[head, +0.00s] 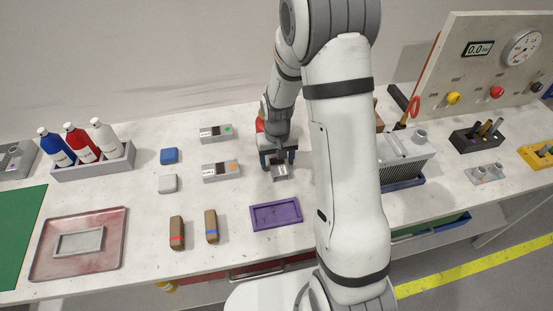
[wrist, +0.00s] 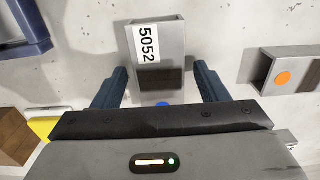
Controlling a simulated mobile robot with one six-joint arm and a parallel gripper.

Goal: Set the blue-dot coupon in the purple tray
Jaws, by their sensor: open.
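The blue-dot coupon is a grey block labelled 5052 with a dark patch; it lies on the bench in the wrist view (wrist: 172,40), its blue dot partly hidden by my gripper's body. In the head view the coupon (head: 280,172) shows just in front of my gripper (head: 279,160). My gripper is open, with one finger on each side of the coupon's dotted end in the wrist view (wrist: 162,88); gaps show on both sides. The purple tray (head: 276,225) lies empty near the bench's front edge, in front of the coupon.
An orange-dot coupon (head: 222,174) and a green-dot coupon (head: 216,134) lie to the left. Two brown blocks with coloured bands (head: 177,230) lie left of the tray. A finned grey unit (head: 408,160) in a blue tray stands right of my arm. Bench between coupon and tray is clear.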

